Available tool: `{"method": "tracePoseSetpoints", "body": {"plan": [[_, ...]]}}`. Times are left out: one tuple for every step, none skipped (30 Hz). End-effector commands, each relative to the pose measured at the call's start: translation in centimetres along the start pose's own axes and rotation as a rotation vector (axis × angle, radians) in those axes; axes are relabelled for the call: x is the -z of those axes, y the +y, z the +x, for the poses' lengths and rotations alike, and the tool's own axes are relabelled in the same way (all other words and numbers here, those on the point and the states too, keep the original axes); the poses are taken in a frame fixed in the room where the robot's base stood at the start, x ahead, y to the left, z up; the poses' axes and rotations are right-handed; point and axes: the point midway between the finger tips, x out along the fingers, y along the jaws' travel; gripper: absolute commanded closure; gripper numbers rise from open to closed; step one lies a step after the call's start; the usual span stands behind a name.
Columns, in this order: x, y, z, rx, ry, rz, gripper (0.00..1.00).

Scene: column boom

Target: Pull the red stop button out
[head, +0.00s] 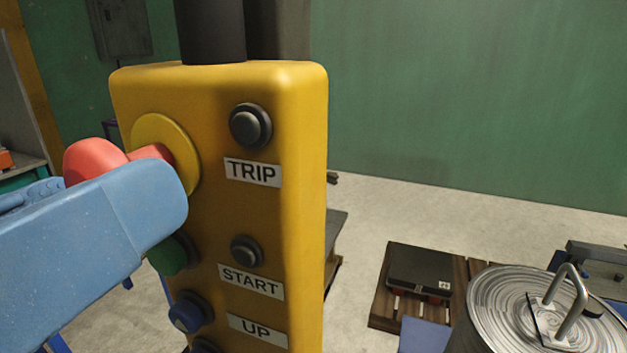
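The yellow push-button box (300,200) hangs upright in the head view, facing partly to the left. The red stop button (92,158) is at its upper left, on a round yellow plate. Its rounded red head stands off the plate on a red stem. My blue gripper (160,205) comes in from the left, just in front of the button, and covers its lower part. Its near side hides the other finger, so I cannot tell whether it is open or shut, or whether it touches the button.
A black button labelled TRIP (250,126) and another labelled START (246,251) are on the box. A green button (172,254) and a blue one (190,313) sit below the gripper. A lidded metal pot (510,300) and a wooden pallet (385,300) are at lower right.

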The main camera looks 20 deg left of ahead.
Motion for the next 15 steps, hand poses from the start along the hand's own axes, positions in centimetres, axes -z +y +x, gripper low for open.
{"method": "tracePoseSetpoints", "body": {"plan": [[0.0, 0.0, 0.0, 0.000, 0.000, 0.000, 0.31], [0.0, 0.0, 0.0, 0.000, 0.000, 0.000, 0.31], [0.0, 0.0, 0.0, -0.001, 0.000, 0.000, 0.31], [0.0, 0.0, 0.1, -0.001, 0.000, 0.000, 0.31], [0.0, 0.0, 0.1, -0.001, 0.000, 0.000, 0.31], [0.0, 0.0, 0.0, -0.001, 0.000, 0.000, 0.31], [0.0, 0.0, -0.1, -0.001, 0.000, 0.000, 0.31], [0.0, 0.0, -0.2, 0.000, 0.000, 0.000, 0.31], [0.0, -0.1, -0.5, 0.001, 0.001, 0.000, 0.31], [0.0, -0.1, -0.8, 0.001, 0.002, 0.001, 0.31], [0.0, -0.1, -1.1, 0.001, 0.002, 0.001, 0.31], [0.0, -0.1, -1.7, 0.002, 0.002, 0.001, 0.31], [-0.1, -0.1, -2.2, 0.002, 0.002, 0.002, 0.31], [-0.1, -0.1, -2.7, 0.002, 0.002, 0.002, 0.31], [0.0, -0.1, -3.4, 0.003, 0.002, 0.002, 0.31]]}}
